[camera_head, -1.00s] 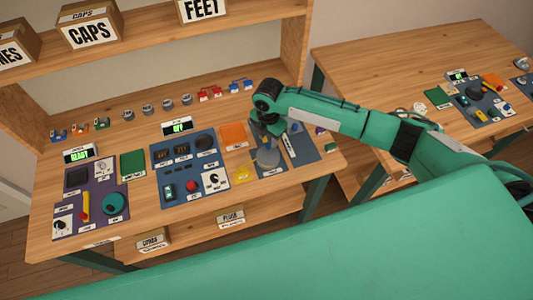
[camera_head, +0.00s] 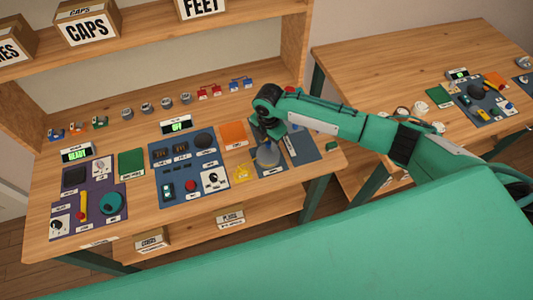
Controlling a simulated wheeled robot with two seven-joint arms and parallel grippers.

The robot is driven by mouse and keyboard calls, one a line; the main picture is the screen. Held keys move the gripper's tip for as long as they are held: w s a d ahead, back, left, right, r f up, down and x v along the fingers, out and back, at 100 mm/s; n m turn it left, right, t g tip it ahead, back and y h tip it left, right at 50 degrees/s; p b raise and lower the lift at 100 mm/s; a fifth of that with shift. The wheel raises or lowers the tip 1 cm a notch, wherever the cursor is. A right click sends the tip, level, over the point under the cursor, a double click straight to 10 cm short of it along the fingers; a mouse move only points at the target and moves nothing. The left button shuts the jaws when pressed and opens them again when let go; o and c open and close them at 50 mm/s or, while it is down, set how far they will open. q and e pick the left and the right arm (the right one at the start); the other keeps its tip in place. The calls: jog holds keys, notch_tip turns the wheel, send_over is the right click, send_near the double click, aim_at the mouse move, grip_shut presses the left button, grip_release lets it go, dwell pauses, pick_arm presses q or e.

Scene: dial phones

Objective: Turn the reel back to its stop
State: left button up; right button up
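A round grey reel (camera_head: 268,155) sits on a dark blue panel (camera_head: 303,155) at the right end of the workbench. My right gripper (camera_head: 266,134) points down right behind the reel, at its upper edge. The fingertips are small and partly hidden, so I cannot tell whether they touch the reel or are open. The reel's stop is too small to make out. My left gripper is not in view.
A blue panel (camera_head: 172,176) with dials and buttons lies left of the reel, and a purple panel (camera_head: 95,222) farther left. A second table (camera_head: 390,60) stands at right.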

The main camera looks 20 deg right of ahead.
jog(key=shift+f, duration=0.5)
jog(key=shift+r, duration=0.1)
jog(key=shift+r+p, duration=0.15)
jog(key=shift+p, duration=0.15)
